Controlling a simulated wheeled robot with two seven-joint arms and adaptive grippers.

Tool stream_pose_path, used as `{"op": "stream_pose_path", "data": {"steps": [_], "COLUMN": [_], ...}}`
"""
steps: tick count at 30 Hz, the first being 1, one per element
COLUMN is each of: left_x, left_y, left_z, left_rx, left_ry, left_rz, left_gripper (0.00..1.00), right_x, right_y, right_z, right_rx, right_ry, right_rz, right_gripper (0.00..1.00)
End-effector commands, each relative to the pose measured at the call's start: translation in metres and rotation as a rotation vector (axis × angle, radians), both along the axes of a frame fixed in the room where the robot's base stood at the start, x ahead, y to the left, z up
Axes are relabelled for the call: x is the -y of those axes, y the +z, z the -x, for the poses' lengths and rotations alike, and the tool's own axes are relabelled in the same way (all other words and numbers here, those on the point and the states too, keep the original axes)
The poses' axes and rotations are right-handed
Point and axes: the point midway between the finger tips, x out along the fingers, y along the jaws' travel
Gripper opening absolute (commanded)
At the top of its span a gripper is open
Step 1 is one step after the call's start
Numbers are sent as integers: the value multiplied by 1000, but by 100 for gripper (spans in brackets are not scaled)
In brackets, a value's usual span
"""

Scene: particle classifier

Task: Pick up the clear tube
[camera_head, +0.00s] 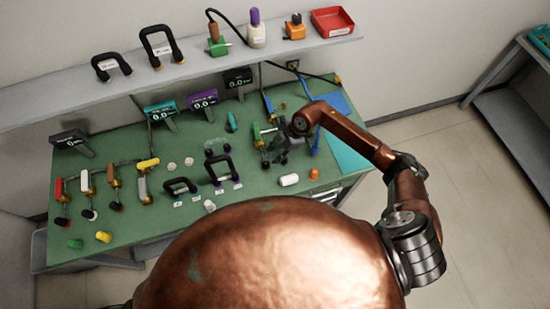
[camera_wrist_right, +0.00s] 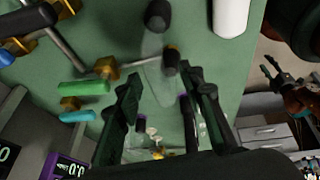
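My right gripper (camera_head: 275,150) is over the right part of the green table, among small valves and dark-ended parts. In the right wrist view, its two dark fingers (camera_wrist_right: 168,92) are spread apart. A faint see-through shape (camera_wrist_right: 155,75), which looks like the clear tube, lies beyond and between the fingertips, close to a dark-capped end (camera_wrist_right: 171,62). Its outline is hard to make out, and I cannot tell whether the fingers touch it. In the head view, the gripper hides this spot.
A white bottle (camera_head: 289,180) and an orange piece (camera_head: 314,174) stand near the gripper. A green-handled valve (camera_wrist_right: 83,88) is beside it. A black handle (camera_head: 222,171) stands to its left. A shelf (camera_head: 190,65) runs behind the table. A blue mat (camera_head: 348,152) is at right.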

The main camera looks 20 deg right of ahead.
Motion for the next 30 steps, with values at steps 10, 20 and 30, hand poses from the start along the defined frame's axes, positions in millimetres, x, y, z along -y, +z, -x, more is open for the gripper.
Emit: {"op": "stream_pose_path", "data": {"steps": [10, 20, 30], "left_x": [0, 0, 0], "left_y": [0, 0, 0], "left_z": [1, 1, 1], "left_rx": [-1, -2, -2], "left_ry": [0, 0, 0], "left_rz": [0, 0, 0], "left_gripper": [40, 40, 40], "right_x": [-1, -1, -1], "right_y": [-1, -1, 0], "right_z": [0, 0, 0], "right_rx": [0, 0, 1], "right_ry": [1, 1, 1], "right_rz": [-1, -1, -2], "right_gripper": [28, 6, 0]}}
